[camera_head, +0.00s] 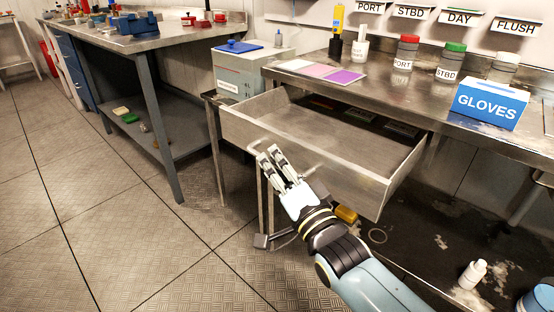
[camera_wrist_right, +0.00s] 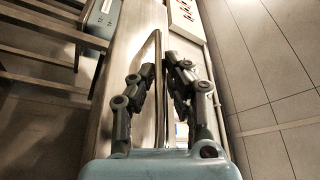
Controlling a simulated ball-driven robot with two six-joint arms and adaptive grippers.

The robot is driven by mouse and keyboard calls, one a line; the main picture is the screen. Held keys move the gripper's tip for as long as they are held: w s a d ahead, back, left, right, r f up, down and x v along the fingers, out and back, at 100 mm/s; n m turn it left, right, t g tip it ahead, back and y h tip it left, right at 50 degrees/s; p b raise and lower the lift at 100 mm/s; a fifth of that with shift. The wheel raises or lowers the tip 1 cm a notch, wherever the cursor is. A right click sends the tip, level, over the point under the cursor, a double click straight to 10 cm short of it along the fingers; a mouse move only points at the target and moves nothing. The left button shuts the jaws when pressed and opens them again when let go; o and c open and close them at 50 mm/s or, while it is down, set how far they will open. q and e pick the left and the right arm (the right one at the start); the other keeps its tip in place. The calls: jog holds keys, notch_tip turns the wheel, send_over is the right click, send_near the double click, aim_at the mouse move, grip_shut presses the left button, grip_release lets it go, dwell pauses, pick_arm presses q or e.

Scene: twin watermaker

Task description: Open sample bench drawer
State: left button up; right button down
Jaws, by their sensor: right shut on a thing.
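The sample bench drawer (camera_head: 358,186) is pulled well out from under the steel bench (camera_head: 420,90) in the head view. Its grey tray floor shows, and the visible front part is bare. My right gripper (camera_head: 268,155) is at the drawer's front, shut on the thin bar handle (camera_head: 314,171). In the right wrist view the handle (camera_wrist_right: 158,95) runs lengthwise between the two fingers (camera_wrist_right: 163,68). The finger pads partly hide the handle. My left gripper is not in view.
A grey box with a blue lid (camera_head: 238,72) is left of the drawer. A white bottle (camera_head: 472,274) is on the floor. Floor at left is free.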

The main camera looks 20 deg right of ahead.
jog(key=shift+f, duration=0.1)
jog(key=c, duration=1.4)
grip_release()
jog(key=shift+s, duration=0.1)
jog(key=v, duration=1.1)
jog(key=shift+s+d, duration=0.1)
jog(key=shift+s, duration=0.3)
